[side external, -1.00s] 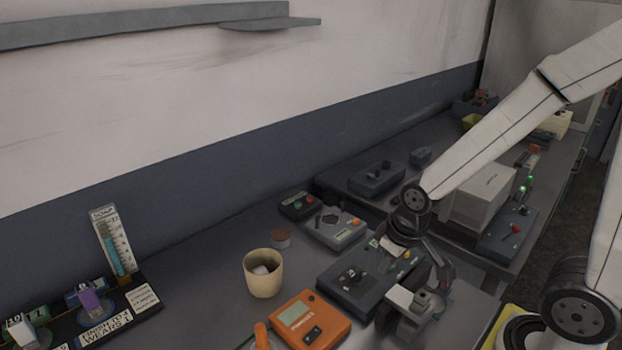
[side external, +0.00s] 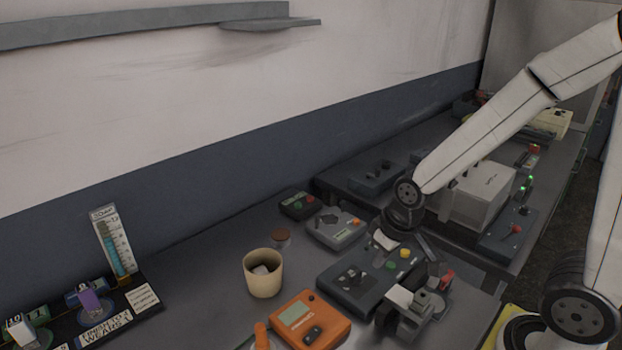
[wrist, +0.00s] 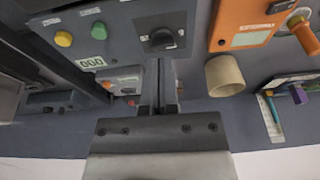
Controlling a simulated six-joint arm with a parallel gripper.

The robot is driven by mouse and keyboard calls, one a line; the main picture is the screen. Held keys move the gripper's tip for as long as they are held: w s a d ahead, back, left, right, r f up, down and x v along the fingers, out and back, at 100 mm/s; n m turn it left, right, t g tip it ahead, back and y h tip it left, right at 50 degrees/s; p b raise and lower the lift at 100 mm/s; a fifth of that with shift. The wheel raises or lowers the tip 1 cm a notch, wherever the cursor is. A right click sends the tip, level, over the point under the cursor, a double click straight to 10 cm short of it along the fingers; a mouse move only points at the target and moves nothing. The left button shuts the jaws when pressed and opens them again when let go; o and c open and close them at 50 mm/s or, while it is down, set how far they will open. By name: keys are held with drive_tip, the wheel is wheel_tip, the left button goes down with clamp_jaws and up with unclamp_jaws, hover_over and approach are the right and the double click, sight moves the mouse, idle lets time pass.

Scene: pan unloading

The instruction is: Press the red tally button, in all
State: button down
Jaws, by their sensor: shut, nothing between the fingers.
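A dark control box (side external: 335,290) has a black knob (side external: 352,278), a green button (side external: 391,264) and a yellow button (side external: 405,253). The wrist view shows its knob (wrist: 163,38) and a counter display (wrist: 92,62) that looks like zeros. A red patch (side external: 447,277) shows behind my gripper in the side view; I cannot tell whether it is the tally button. Another red button (side external: 310,198) is on a small dark box at the back. My gripper (side external: 388,322) is shut and empty, over or beside the control box. In the wrist view its fingers (wrist: 160,95) lie below the knob.
An orange device (side external: 310,318) and a beige cup (side external: 263,275) stand left of the control box. A grey box with an orange button (side external: 354,223) is behind it. A pale box (side external: 480,195) and another panel (side external: 508,235) stand at the right.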

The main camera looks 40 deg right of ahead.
drive_tip(key=w+d+r+m+t+y, duration=0.1)
drive_tip(key=w+d+m, duration=0.1)
drive_tip(key=w, duration=0.7)
drive_tip(key=w+d+r+m+t, duration=0.1)
drive_tip(key=w+d+m+t, duration=0.15)
drive_tip(key=w, duration=0.65)
drive_tip(key=m+t, duration=0.3)
hover_over(312, 198)
drive_tip(key=shift+r, duration=0.45)
drive_tip(key=shift+s+f, duration=0.1)
drive_tip(key=shift+f, duration=0.05)
drive_tip(key=shift+f, duration=4.25)
drive_tip(key=shift+f, duration=0.6)
